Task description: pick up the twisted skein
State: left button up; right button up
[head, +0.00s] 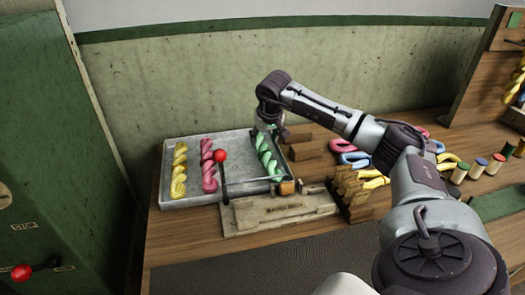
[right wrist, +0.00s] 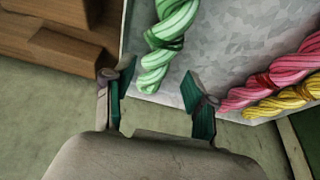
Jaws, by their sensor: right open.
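Several twisted skeins lie in a grey metal tray (head: 235,150): a yellow one (head: 179,170), a pink one (head: 208,165) and a green one (head: 267,160). My right gripper (head: 268,129) is at the far end of the green skein, partly hidden by its own wrist. In the right wrist view, my right gripper (right wrist: 151,90) is open and empty. The end of the green skein (right wrist: 172,35) lies ahead, between the two fingers as seen. The pink skein (right wrist: 275,82) and yellow skein (right wrist: 285,101) lie to the right there. My left gripper is not in view.
A red-knobbed lever (head: 220,156) stands at the tray's front. Wooden blocks (head: 303,150) lie just right of the tray; they also show in the wrist view (right wrist: 60,55). A wall (head: 230,90) rises behind. Looped skeins and thread spools (head: 478,168) stand farther right.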

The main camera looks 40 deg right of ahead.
aim_at(263, 148)
jog(key=shift+p+x, duration=0.45)
jog(key=shift+x, duration=2.3)
jog(key=shift+s, duration=0.2)
jog(key=c, duration=0.9)
jog(key=shift+c, duration=0.2)
jog(key=shift+r, duration=0.2)
